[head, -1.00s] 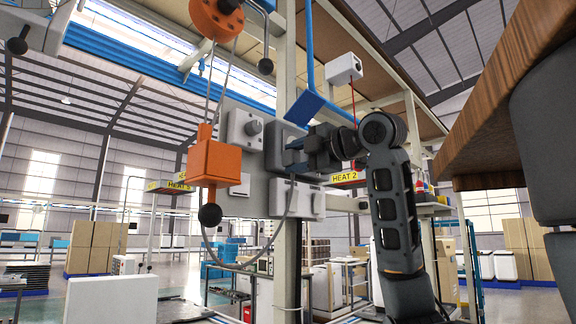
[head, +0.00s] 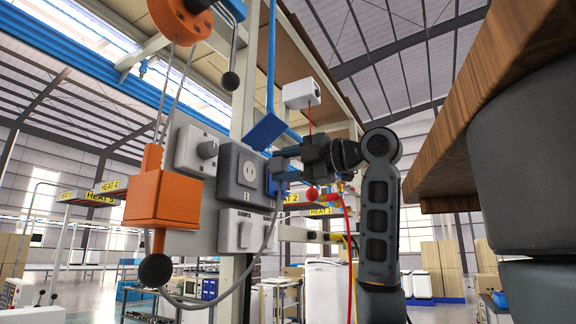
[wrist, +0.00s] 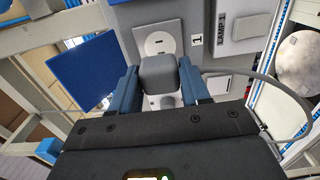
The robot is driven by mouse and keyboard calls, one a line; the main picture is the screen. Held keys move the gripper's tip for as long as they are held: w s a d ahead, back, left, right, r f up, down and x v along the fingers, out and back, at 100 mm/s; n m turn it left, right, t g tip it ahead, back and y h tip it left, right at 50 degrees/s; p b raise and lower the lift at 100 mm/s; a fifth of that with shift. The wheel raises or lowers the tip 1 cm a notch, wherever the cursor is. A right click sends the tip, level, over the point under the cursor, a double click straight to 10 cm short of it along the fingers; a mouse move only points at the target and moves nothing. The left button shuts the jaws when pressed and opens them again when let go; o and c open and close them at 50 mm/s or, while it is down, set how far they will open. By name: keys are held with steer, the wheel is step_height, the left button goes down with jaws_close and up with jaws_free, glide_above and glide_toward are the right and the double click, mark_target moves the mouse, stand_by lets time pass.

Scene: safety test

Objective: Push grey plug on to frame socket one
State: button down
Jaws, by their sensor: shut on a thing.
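My gripper (head: 284,168) is shut on the grey plug (wrist: 158,76), which sits between its blue fingers in the wrist view. A grey cable (head: 262,243) hangs from the plug and loops down to the left. The dark grey socket box (head: 232,190) with a round pale socket face (head: 250,174) is on the frame, left of my gripper. In the wrist view the socket face (wrist: 161,38) shows just beyond the plug, beside a label that looks like "1". The plug appears apart from the socket; the exact gap is hard to tell.
A blue plate (head: 264,131) juts out above my gripper. A wooden tabletop (head: 470,125) is at right.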

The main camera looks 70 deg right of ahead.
steer(key=shift+x, duration=2.45)
steer(key=shift+w+d, duration=0.1)
steer(key=shift+w, duration=0.45)
stand_by(0.6)
steer(key=shift+c, duration=2.3)
jaws_free()
steer(key=shift+b+v, duration=1)
steer(key=shift+v, duration=2.9)
